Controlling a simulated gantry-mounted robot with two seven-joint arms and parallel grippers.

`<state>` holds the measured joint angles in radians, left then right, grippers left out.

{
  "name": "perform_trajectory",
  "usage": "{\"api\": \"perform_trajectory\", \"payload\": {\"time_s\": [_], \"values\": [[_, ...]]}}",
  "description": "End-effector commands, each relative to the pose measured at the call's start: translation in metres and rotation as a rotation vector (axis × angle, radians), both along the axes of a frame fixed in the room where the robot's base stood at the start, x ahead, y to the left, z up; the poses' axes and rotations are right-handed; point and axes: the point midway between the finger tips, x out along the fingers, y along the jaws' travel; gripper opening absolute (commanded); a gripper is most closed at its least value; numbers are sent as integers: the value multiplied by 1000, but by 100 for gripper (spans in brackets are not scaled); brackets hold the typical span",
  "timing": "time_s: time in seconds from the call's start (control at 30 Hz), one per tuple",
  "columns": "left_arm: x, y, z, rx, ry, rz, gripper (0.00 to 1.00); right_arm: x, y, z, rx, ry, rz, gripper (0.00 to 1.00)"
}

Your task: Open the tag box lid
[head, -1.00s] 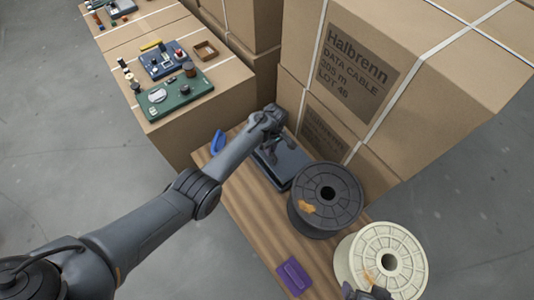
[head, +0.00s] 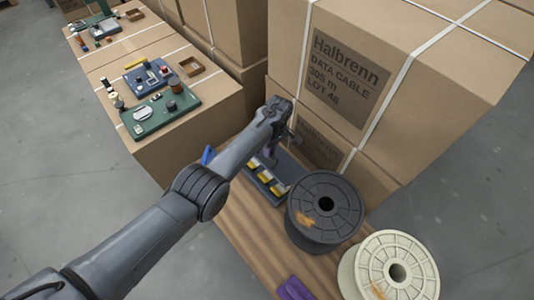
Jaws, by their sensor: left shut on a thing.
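The tag box (head: 277,201) is a dark grey-blue tray on the wooden bench, against the big carton. Its top is open at the near side, and yellow tags (head: 264,177) show in its compartments. My left gripper (head: 279,147) is above the far end of the box, shut on the lid. The lid is mostly hidden behind my gripper and arm, so its exact angle cannot be told. My right gripper is out of view.
A purple item (head: 293,289) lies at the front. A blue item (head: 208,155) sits left of my arm. Cartons (head: 400,60) wall the back.

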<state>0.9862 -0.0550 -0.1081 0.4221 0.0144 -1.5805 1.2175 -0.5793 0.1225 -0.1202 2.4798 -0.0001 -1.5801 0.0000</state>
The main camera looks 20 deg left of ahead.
Motion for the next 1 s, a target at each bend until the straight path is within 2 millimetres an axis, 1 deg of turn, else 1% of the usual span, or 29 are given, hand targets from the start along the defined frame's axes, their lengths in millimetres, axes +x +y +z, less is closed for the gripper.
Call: {"api": "perform_trajectory", "payload": {"time_s": [0.03, 0.33, 0.37, 0.5, 0.53, 0.87, 1.0], "values": [[2, -1, -4, -3, -12, -3, 0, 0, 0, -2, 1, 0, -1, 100], [1, -1, -6, -3, -10, -2, 0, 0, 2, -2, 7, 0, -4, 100], [1, -1, -6, -3, -10, -3, 18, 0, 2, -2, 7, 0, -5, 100], [1, -1, -5, -2, -9, -2, 39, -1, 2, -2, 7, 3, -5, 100], [1, -1, -5, -2, -9, -2, 42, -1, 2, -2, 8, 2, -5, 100], [1, -1, -1, -2, -8, -1, 42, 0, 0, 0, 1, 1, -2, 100], [3, -2, 9, -2, -10, -1, 42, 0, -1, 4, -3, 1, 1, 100]]}}
